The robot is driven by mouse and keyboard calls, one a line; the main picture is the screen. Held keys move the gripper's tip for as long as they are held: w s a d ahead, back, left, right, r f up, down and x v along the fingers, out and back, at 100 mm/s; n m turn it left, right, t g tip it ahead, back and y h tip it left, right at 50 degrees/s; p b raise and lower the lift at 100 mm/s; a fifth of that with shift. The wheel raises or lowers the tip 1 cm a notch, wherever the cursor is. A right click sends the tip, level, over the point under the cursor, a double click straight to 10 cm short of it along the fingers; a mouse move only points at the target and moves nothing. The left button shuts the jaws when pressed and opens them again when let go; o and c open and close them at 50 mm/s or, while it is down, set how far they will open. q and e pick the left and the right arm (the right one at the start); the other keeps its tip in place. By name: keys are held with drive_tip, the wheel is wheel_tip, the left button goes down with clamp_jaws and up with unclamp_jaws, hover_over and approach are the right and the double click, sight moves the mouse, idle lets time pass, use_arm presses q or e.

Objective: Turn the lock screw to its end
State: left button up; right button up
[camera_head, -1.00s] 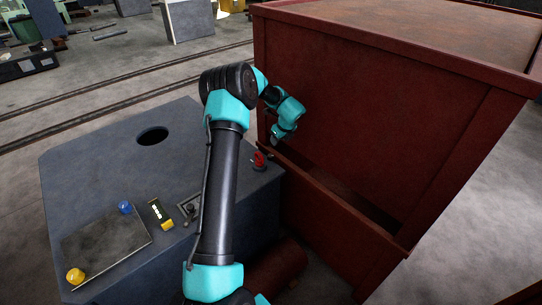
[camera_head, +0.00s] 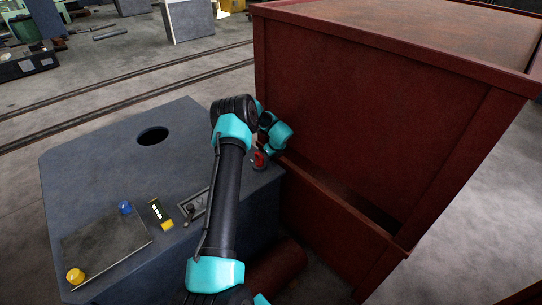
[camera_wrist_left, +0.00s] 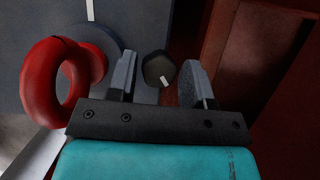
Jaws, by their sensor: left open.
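A dark knob with a white mark (camera_wrist_left: 159,69), which looks like the lock screw, shows in the left wrist view. My left gripper (camera_wrist_left: 158,82) is open, with one finger on each side of the knob. A gap shows on both sides, and I cannot tell how deep the fingers reach. A thick red ring (camera_wrist_left: 42,84) lies just left of the left finger. In the head view a red part (camera_head: 258,159) stands at the grey cabinet's corner beside my left wrist. The knob is hidden there behind my arm. My right gripper is not in view.
The grey cabinet (camera_head: 95,180) has a round hole, a blue knob (camera_head: 125,207), a yellow knob (camera_head: 75,276) and a small lever (camera_head: 189,212) on top. A large dark red metal box (camera_head: 350,110) stands close on the right of my wrist.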

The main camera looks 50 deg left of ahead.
use_arm(q)
drive_tip(key=shift+f, duration=0.1)
drive_tip(key=c, duration=0.6)
drive_tip(key=shift+c, duration=0.2)
drive_tip(key=shift+m, duration=0.7)
drive_tip(key=o, duration=0.6)
drive_tip(key=shift+o, duration=0.2)
drive_tip(key=v, duration=1.7)
drive_tip(key=shift+s+r, duration=0.2)
drive_tip(key=shift+s, duration=0.15)
